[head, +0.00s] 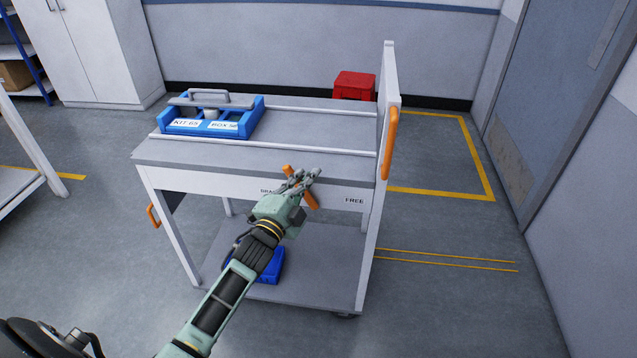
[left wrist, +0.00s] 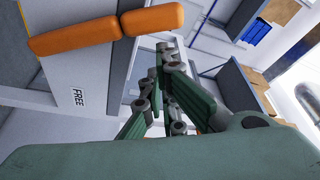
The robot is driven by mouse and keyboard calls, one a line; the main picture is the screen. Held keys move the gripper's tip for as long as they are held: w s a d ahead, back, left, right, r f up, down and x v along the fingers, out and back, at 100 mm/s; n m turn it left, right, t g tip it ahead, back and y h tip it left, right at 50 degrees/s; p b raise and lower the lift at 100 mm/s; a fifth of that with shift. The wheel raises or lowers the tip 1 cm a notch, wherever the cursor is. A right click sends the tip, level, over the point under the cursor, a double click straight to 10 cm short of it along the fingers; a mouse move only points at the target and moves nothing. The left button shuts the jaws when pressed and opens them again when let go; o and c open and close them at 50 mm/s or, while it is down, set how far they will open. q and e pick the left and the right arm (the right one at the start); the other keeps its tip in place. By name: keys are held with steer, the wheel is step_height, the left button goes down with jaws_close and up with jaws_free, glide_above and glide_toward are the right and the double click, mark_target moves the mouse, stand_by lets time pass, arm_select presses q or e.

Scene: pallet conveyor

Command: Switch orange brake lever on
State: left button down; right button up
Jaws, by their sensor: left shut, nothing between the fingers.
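The orange brake lever (head: 312,198) is on the front panel of the white cart, partly hidden behind my left gripper. It shows as a bar in two orange sections in the left wrist view (left wrist: 75,36). The panel reads "FREE" (head: 354,200) to its right; the label on its left is partly covered. My left gripper (head: 304,174) is shut and empty in front of the lever. In the left wrist view its fingers (left wrist: 160,70) are just below the orange bar; I cannot tell whether they touch it. My right gripper is not in view.
The cart (head: 280,147) carries a blue kit box (head: 252,120) at its back left. An upright panel with an orange handle (head: 388,145) stands at its right end. A blue bin (head: 272,268) sits on the lower shelf. A red box (head: 354,86) is behind. Floor to the right is clear.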

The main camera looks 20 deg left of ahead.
arm_select(q)
steer(key=a, duration=0.1)
steer(key=a+n, duration=0.1)
steer(key=shift+s+a+f, duration=0.3)
steer(key=shift+s, duration=0.1)
stand_by(0.4)
